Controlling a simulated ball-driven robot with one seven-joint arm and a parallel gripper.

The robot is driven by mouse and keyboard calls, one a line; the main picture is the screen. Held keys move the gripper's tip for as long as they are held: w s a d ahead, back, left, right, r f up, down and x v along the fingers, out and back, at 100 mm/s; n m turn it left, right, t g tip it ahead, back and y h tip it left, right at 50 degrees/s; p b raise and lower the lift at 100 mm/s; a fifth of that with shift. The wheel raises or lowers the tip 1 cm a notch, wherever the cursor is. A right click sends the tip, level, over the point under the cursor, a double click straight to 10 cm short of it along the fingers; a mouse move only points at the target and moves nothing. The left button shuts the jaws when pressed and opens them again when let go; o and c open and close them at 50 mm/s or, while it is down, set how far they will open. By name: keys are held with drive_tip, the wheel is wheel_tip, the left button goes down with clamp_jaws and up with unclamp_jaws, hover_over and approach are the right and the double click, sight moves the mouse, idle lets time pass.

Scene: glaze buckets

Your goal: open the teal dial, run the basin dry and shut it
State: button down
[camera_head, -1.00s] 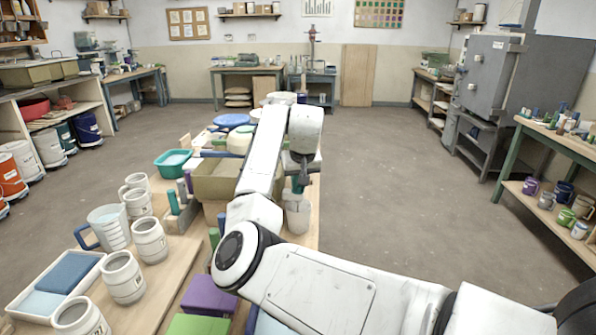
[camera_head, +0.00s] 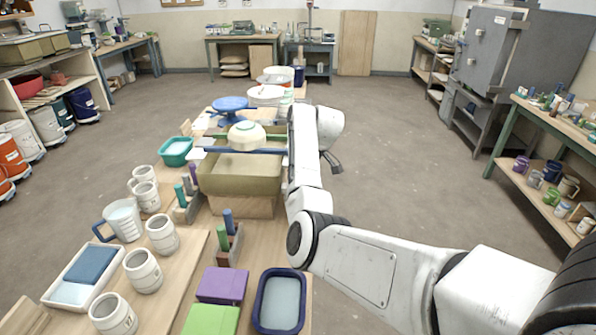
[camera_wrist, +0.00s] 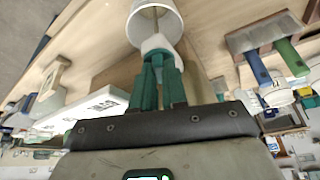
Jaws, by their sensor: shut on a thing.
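The olive basin (camera_head: 238,180) stands on a wooden block on the long table, with a pale bowl on bars across its top. Its liquid level cannot be told. My gripper is behind my arm in the head view, at the basin's right side. In the wrist view my gripper (camera_wrist: 160,75) is shut on what seems to be the teal dial (camera_wrist: 158,72); teal fingers and dial are hard to separate. A white piece (camera_wrist: 160,45) is at the fingertips. A white container (camera_wrist: 145,25) with a thin rod or stream in it shows beyond; it is hidden in the head view.
A blue tub (camera_head: 280,303) with pale liquid, a purple box (camera_head: 222,285) and a green box (camera_head: 210,320) are at the near table end. Several mugs (camera_head: 162,234) and a jug (camera_head: 122,220) stand at left. Floor at right is clear.

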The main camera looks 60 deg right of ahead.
drive_tip(key=shift+n+y, duration=0.3)
drive_tip(key=shift+n, duration=0.5)
drive_tip(key=shift+p, duration=0.3)
drive_tip(key=c, duration=1.2)
unclamp_jaws()
drive_tip(key=shift+o, duration=0.2)
